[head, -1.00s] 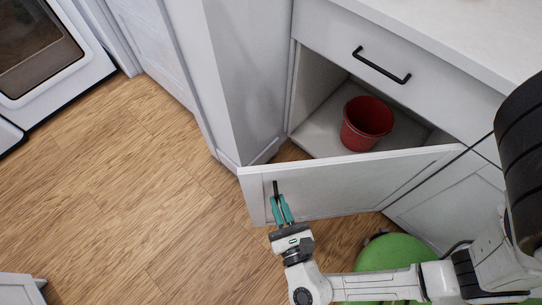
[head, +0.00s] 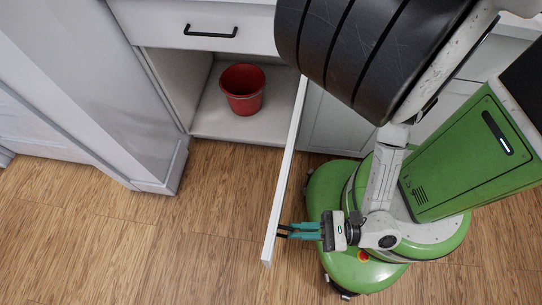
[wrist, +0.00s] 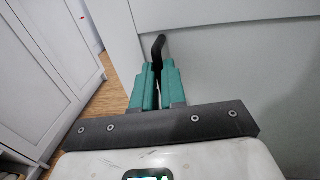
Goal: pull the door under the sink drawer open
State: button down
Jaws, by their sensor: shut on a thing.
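The white cabinet door (head: 286,175) under the sink drawer (head: 205,27) stands wide open, seen nearly edge-on in the head view. My gripper (head: 282,231) is at the door's outer face, near its free end. In the wrist view my gripper's teal fingers (wrist: 158,85) are closed around the black door handle (wrist: 158,46). The handle is mostly hidden between the fingers. The drawer above is shut and has a black bar handle (head: 210,31).
A red bucket (head: 243,90) stands inside the open cabinet (head: 205,118). A tall white panel (head: 150,90) is to the left. The wooden floor (head: 210,225) left of the door is clear. My green base is right of the door.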

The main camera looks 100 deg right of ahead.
jog(key=shift+s, duration=0.25)
jog(key=c, duration=1.2)
grip_release()
jog(key=shift+a, duration=0.1)
